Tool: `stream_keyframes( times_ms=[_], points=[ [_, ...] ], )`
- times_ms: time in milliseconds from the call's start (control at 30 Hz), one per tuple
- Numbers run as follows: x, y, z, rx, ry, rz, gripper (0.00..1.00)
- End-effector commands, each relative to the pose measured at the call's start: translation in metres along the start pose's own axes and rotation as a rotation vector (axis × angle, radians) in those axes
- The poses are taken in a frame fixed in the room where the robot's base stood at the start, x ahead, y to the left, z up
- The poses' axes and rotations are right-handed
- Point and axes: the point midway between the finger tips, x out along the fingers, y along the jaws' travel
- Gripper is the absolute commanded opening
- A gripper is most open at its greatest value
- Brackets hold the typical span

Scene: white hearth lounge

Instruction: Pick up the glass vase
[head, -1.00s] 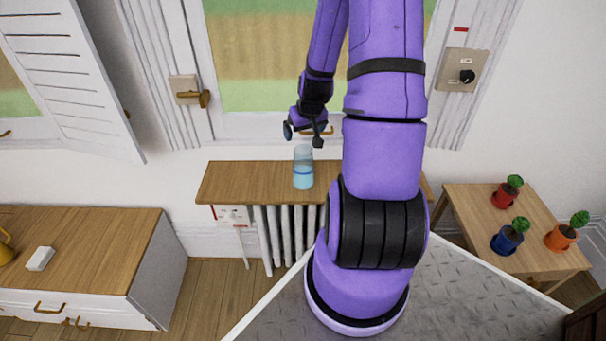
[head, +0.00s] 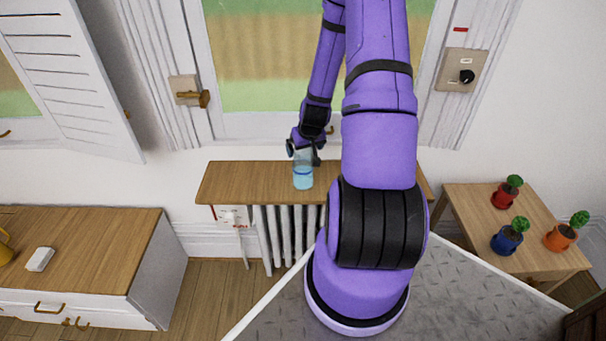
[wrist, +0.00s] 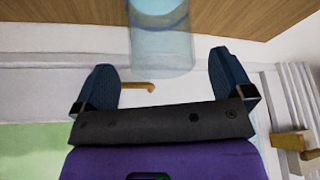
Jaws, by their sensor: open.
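The glass vase (head: 303,178) is a clear, light blue cylinder with a darker blue band. It stands upright on the wooden shelf (head: 240,182) above the radiator. My gripper (head: 304,157) is at the vase's upper part in the head view, on its far side. In the wrist view my gripper (wrist: 176,82) is open, with its two dark fingers apart. The vase (wrist: 162,50) shows between and ahead of the fingers, nearer the left one at its rim end. I cannot tell whether either finger touches it.
The window and its brass handle (head: 203,98) are close behind the shelf. A wooden-topped cabinet (head: 90,240) with a white block stands at left. A small table (head: 470,210) with several potted plants stands at right. The shelf left of the vase is clear.

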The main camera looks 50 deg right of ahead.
Motion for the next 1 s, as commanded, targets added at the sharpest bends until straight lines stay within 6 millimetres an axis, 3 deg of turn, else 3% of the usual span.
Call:
stream_keyframes(
  times_ms=[300,633,1000],
  points=[
    [0.035,-0.003,0.0,0.0,-0.002,-0.001,0.99],
    [0.039,-0.003,-0.001,0.0,-0.001,0.0,0.96],
    [0.039,-0.003,-0.001,0.0,-0.001,0.0,0.11]
  ],
)
